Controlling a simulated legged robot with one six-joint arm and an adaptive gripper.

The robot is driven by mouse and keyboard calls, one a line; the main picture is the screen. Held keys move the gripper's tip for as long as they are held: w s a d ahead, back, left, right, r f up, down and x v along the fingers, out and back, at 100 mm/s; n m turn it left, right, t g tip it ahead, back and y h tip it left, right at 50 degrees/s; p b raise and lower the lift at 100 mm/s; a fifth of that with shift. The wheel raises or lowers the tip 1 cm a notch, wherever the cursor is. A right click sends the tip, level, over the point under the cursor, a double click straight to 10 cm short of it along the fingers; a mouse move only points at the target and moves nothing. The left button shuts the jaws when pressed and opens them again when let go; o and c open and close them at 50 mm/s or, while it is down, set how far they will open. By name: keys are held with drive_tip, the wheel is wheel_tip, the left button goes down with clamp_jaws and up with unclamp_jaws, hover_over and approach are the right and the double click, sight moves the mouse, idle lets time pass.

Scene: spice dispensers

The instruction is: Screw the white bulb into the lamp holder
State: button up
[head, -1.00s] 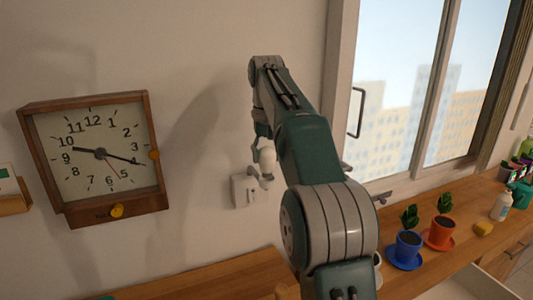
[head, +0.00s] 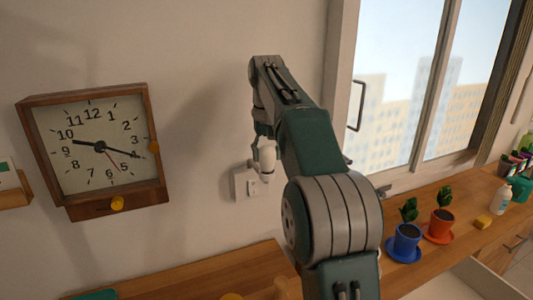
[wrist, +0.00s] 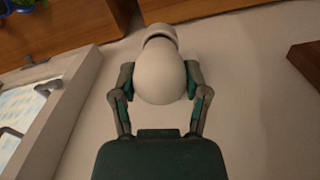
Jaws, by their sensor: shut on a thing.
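My gripper (wrist: 160,86) is shut on the white bulb (wrist: 160,66), with one finger on each side of its round glass. In the head view, the bulb (head: 267,156) hangs upright, neck down, below my arm. The lamp holder (head: 266,176) is on the wall beside a white plate, directly under the bulb. The bulb's lower end meets or nearly meets it. In the wrist view, a pale ring (wrist: 160,31) shows at the bulb's neck end. I cannot tell how far the neck is inside the holder.
A wooden clock (head: 92,152) hangs on the wall at left. The window (head: 420,95) is at right. A wooden counter (head: 190,280) runs below, with a blue cup (head: 407,239), an orange cup (head: 440,226) and a white bottle (head: 500,201) at right.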

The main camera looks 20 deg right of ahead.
drive_tip(key=m, duration=0.9)
drive_tip(key=m, duration=0.4)
drive_tip(key=shift+f+m, duration=0.1)
drive_tip(key=shift+m, duration=0.3)
drive_tip(key=m, duration=0.4)
drive_tip(key=shift+m, duration=0.3)
drive_tip(key=m, duration=0.6)
drive_tip(key=shift+m, duration=1.6)
